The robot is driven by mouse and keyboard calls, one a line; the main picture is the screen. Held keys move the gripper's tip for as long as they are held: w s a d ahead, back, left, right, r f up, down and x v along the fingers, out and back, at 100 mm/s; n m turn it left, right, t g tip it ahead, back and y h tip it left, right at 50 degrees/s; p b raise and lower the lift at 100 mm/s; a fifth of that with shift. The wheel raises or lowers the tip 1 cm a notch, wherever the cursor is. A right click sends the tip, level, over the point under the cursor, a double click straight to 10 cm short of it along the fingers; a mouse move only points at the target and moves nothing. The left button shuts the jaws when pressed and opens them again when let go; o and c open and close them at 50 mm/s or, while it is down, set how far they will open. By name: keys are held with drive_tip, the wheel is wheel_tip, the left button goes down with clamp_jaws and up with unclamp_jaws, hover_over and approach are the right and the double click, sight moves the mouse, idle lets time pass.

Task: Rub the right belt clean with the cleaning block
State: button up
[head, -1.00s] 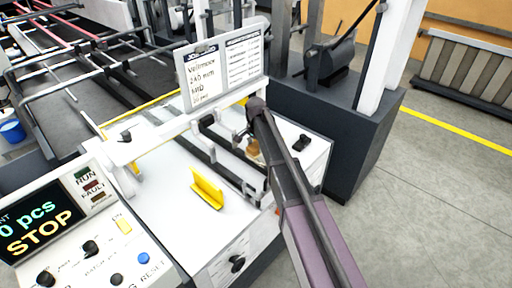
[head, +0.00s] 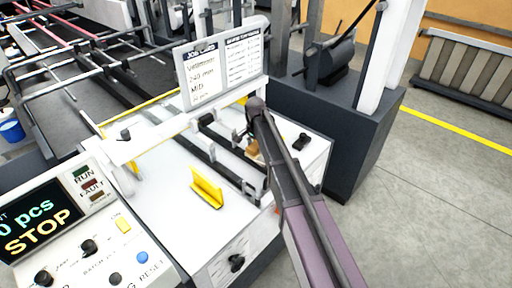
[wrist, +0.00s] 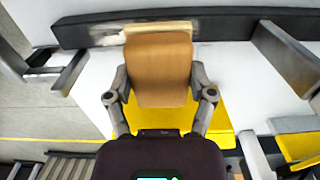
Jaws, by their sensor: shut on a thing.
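The cleaning block (wrist: 158,70) is tan-brown with a paler front face. My gripper (wrist: 160,92) is shut on it, one finger on each side in the wrist view. The block's pale front edge overlaps the dark right belt (wrist: 225,28), which runs across the top of the wrist view. I cannot tell how firmly it touches. A pale, smeared patch (wrist: 106,35) shows on the belt left of the block. In the head view the block (head: 253,149) shows small beside my arm, at the right belt (head: 228,144); my gripper is mostly hidden there.
A yellow angled piece (head: 207,189) stands on the white deck (head: 165,205). A second dark belt (head: 190,147) lies to the left. A job card board (head: 222,68) rises behind. The control panel (head: 95,250) is at front left, reading STOP. Grey floor is clear at right.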

drive_tip(key=shift+f+b, duration=0.95)
idle(0.4)
drive_tip(key=shift+s+a, duration=0.1)
drive_tip(key=shift+s, duration=0.05)
drive_tip(key=shift+s+a+r, duration=0.1)
drive_tip(key=shift+s+a, duration=1.05)
drive_tip(key=shift+s, duration=0.3)
drive_tip(key=shift+s+d, duration=0.55)
drive_tip(key=shift+d, duration=0.1)
drive_tip(key=shift+d, duration=0.1)
